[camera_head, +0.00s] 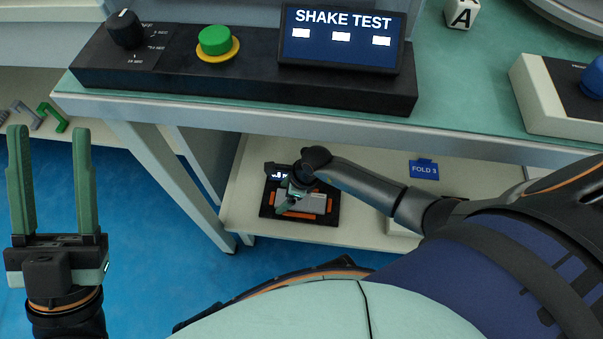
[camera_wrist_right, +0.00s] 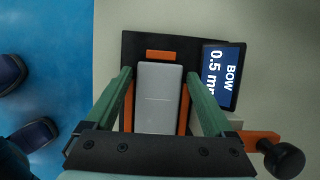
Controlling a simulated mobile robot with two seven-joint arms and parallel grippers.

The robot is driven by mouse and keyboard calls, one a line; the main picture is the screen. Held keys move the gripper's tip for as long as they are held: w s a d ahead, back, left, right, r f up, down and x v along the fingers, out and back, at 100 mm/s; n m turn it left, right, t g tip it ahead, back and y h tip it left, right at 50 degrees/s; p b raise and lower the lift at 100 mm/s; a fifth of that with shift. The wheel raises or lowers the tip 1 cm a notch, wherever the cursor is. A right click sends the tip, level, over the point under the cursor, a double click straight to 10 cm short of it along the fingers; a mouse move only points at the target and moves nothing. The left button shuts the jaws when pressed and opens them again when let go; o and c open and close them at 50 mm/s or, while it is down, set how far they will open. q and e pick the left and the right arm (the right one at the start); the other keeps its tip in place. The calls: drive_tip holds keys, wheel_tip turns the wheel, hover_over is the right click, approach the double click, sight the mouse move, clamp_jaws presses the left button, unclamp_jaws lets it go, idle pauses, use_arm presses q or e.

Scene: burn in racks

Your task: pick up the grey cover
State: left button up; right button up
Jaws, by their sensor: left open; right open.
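The grey cover (camera_wrist_right: 158,97) lies flat in a black fixture (camera_wrist_right: 137,46) with orange stops. In the head view the cover (camera_head: 314,202) shows partly, beside my right gripper on the lower shelf. My right gripper (camera_wrist_right: 160,75) is open, with one green finger on each side of the cover; I cannot tell whether they touch it. In the head view my right gripper (camera_head: 287,203) is mostly hidden by its own wrist. My left gripper (camera_head: 48,135) is open and empty, upright over the blue floor at the left.
A small display reading BOW 0.5 mm (camera_wrist_right: 223,77) and a black knob (camera_wrist_right: 284,158) stand beside the fixture. The lower shelf (camera_head: 245,205) lies under the workbench (camera_head: 465,105). A blue FOLD 3 tag (camera_head: 423,170) stands to the right. A SHAKE TEST console (camera_head: 340,75) sits above.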

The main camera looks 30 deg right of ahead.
drive_tip(key=shift+w+a+f, duration=0.1)
drive_tip(key=shift+f, duration=0.15)
drive_tip(key=shift+c, duration=0.3)
drive_tip(key=c, duration=1.2)
